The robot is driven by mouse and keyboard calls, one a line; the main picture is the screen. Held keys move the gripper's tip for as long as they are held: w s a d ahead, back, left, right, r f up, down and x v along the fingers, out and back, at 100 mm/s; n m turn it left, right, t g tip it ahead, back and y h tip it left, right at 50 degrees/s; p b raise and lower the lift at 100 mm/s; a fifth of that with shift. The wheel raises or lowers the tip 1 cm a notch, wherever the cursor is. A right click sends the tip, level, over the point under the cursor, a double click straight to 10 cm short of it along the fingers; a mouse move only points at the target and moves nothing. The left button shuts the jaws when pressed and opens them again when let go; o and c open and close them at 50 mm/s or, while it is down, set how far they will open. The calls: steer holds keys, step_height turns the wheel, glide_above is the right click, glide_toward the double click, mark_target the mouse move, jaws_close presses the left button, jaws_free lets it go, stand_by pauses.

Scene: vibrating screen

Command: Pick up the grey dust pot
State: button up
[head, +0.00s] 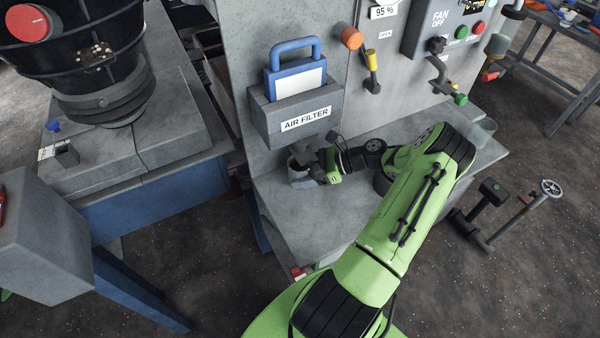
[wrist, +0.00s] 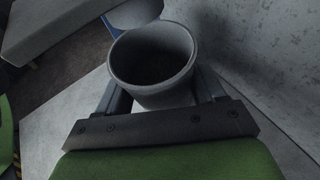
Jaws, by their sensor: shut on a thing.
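The grey dust pot (wrist: 152,93) is a round, open-topped cup with a dark inside. In the wrist view it sits between the two fingers of my gripper (wrist: 160,100), which are closed on its sides. In the head view the pot (head: 300,173) is upright over the grey ledge (head: 330,220), below the air filter box, and partly hidden by my gripper (head: 312,165). I cannot tell whether the pot's base touches the ledge.
The air filter holder (head: 285,112) with a blue-handled filter (head: 293,70) juts out just above the pot. The grey panel wall rises behind. Levers and knobs (head: 372,75) stick out at the right. A blue-framed machine (head: 150,190) stands to the left.

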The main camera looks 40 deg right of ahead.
steer(key=shift+c, duration=0.7)
steer(key=shift+r, duration=0.15)
steer(key=shift+r+p, duration=0.55)
steer(key=shift+p, duration=0.3)
steer(key=shift+r, duration=0.1)
